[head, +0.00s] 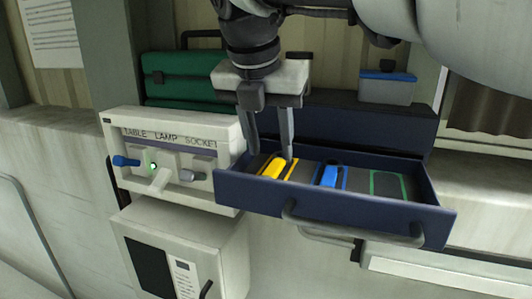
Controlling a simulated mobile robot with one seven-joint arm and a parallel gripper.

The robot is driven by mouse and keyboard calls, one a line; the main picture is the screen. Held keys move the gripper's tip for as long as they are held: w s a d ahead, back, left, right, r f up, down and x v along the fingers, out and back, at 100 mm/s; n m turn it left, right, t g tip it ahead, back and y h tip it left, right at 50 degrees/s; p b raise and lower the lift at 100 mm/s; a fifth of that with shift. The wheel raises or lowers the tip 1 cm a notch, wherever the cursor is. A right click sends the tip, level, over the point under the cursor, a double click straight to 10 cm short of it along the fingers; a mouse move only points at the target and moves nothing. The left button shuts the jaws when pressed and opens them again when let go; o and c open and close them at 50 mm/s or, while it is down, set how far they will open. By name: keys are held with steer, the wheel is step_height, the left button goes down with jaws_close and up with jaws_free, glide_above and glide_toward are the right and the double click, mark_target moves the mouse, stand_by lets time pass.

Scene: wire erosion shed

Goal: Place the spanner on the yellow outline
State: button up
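An open dark blue drawer (330,211) holds a row of coloured outlines. At its left is the yellow outline (291,171), with a yellow elongated piece (274,168) lying inside it. This piece may be the spanner, but its shape is too small and too covered to be sure. My gripper (271,156) points down over the left part of the drawer. Its two fingers are apart, one on each side of the yellow piece, with no grasped thing visible between them. I cannot tell whether the fingertips touch the drawer floor.
A blue piece (328,175) lies in the drawer's middle; a green outline (388,185) at right looks empty. The drawer handle (350,232) juts forward. A switch panel (170,155) stands left, above a white box (185,255). A green case (180,80) and grey box (386,88) stand behind.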

steer(key=p+v, duration=0.1)
steer(key=v, duration=0.7)
steer(key=shift+r, duration=0.1)
